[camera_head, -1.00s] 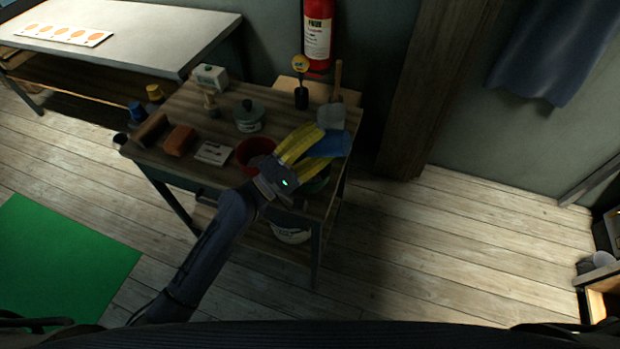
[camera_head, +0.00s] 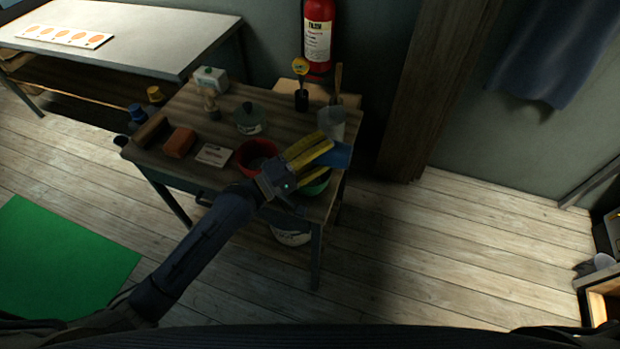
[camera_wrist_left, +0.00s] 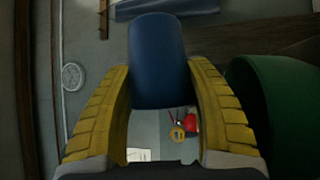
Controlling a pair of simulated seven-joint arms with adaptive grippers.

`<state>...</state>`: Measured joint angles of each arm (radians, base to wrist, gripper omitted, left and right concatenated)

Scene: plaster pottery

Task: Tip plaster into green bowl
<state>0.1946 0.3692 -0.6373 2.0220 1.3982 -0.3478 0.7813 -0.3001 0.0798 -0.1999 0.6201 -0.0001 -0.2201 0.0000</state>
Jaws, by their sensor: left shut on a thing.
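My left gripper (camera_head: 318,163) is shut on a blue cup (camera_head: 339,156) above the right end of the wooden table. In the left wrist view the blue cup (camera_wrist_left: 157,60) sits between the two yellow fingers. The green bowl (camera_head: 316,186) is partly hidden under my gripper in the head view. In the left wrist view a large green rounded surface, seemingly the bowl (camera_wrist_left: 283,105), is close on the right, beside the finger. The cup's inside is hidden, so I cannot tell whether plaster is in it. My right gripper is not in view.
A red bowl (camera_head: 257,156) stands just left of my gripper. A lidded green-grey pot (camera_head: 249,118), an orange-brown block (camera_head: 179,141), a white card (camera_head: 213,154) and a grey container (camera_head: 331,122) are on the table (camera_head: 190,170). A fire extinguisher (camera_head: 318,38) hangs behind.

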